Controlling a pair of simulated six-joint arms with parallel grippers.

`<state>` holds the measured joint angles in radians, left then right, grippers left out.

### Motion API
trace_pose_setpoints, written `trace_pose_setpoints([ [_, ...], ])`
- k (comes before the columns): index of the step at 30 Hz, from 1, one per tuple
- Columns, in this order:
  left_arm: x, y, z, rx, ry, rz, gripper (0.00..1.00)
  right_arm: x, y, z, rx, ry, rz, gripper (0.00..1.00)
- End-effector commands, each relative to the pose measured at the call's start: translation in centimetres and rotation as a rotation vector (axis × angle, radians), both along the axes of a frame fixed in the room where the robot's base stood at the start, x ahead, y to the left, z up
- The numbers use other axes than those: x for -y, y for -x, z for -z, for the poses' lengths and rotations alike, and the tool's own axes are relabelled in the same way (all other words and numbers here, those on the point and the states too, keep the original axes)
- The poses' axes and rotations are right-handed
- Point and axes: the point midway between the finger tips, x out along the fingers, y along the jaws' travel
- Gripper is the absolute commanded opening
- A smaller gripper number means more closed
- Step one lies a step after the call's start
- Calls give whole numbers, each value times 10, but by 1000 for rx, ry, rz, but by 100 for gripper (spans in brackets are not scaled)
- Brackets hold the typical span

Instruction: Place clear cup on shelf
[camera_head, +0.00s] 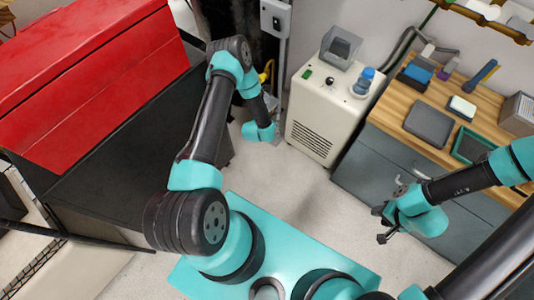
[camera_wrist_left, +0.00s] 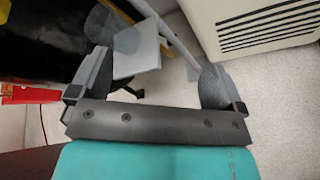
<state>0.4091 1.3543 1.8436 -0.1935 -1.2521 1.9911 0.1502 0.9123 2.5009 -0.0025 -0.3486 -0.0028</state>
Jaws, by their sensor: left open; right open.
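No clear cup can be made out with certainty. A see-through grey container (camera_head: 340,47) and a blue-topped clear vessel (camera_head: 363,82) stand on the white machine in the head view. A wooden shelf (camera_head: 505,30) is at the top right. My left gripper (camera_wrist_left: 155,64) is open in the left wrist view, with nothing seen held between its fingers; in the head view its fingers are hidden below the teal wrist. A pale grey translucent shape (camera_wrist_left: 128,40) lies beyond the fingers. My right gripper (camera_head: 381,224) is open and empty, above the floor in front of the grey cabinet.
The white machine (camera_head: 320,115) stands at the back centre, beside a wooden-topped counter (camera_head: 400,105) carrying a grey tray (camera_head: 429,124), a green-rimmed tray (camera_head: 470,146) and small items. A red chest (camera_head: 90,65) fills the left. Floor between is clear.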

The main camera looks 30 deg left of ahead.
Motion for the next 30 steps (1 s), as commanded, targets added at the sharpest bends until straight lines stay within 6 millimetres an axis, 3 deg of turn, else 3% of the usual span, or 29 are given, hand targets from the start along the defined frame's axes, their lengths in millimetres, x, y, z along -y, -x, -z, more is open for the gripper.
trace_pose_setpoints([
  [8, 46, 41, -28, -254, -384, 399, 95, 0, 0, 0, 0, 0, 0, 43],
  [15, 81, 96, -56, -389, -675, 831, 95, 0, 0, 0, 0, 0, 0, 43],
  [22, 110, 161, -90, -420, -903, 1301, 95, 0, 0, 0, 0, 0, 0, 43],
  [30, 131, 238, -132, -324, -1069, 1810, 95, 0, 0, 0, 0, 0, 0, 43],
])
